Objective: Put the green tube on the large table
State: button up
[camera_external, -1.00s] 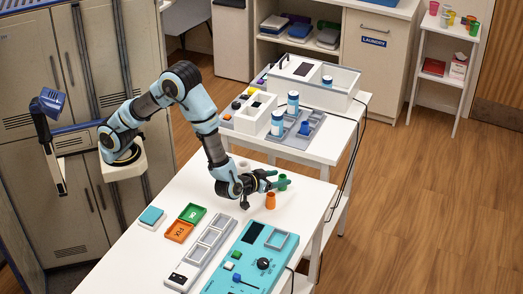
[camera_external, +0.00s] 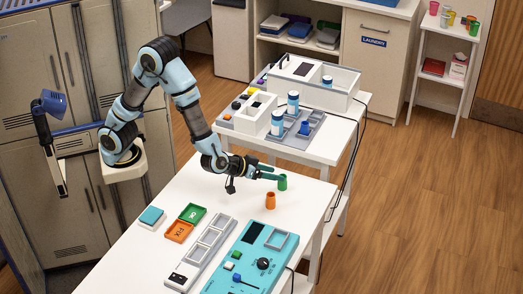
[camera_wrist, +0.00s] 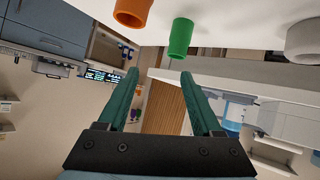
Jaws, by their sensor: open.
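The green tube (camera_external: 283,183) stands upright on the near white table (camera_external: 235,199), close to its far right edge. In the wrist view, which is upside down, the green tube (camera_wrist: 181,38) shows near the top, roughly in line with the right-hand finger. My gripper (camera_external: 268,172) is open and empty, with its dark green fingers pointing right, level with or a little above the tube's rim. In the wrist view nothing is between the fingertips (camera_wrist: 159,74). I cannot tell which table counts as the large one.
An orange tube (camera_external: 270,201) stands close to the green one. Orange and green trays (camera_external: 179,231), a grey rack and a teal panel (camera_external: 246,262) fill the table's near part. Behind is another table with blue-and-white bottles (camera_external: 293,103) and a white box.

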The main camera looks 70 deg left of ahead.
jog(key=s+a+m+g, duration=0.1)
jog(key=s+a+g, duration=0.2)
jog(key=s+a, duration=0.2)
jog(key=s+a+f+m+g, duration=0.1)
jog(key=s+a+g, duration=0.2)
jog(key=s+a, duration=0.3)
jog(key=s+a+m+g+h, duration=0.1)
jog(key=s+a+g, duration=0.3)
jog(key=a, duration=1)
jog(key=shift+s+f+m, duration=0.35)
jog(key=shift+s+m, duration=0.25)
jog(key=shift+s, duration=0.25)
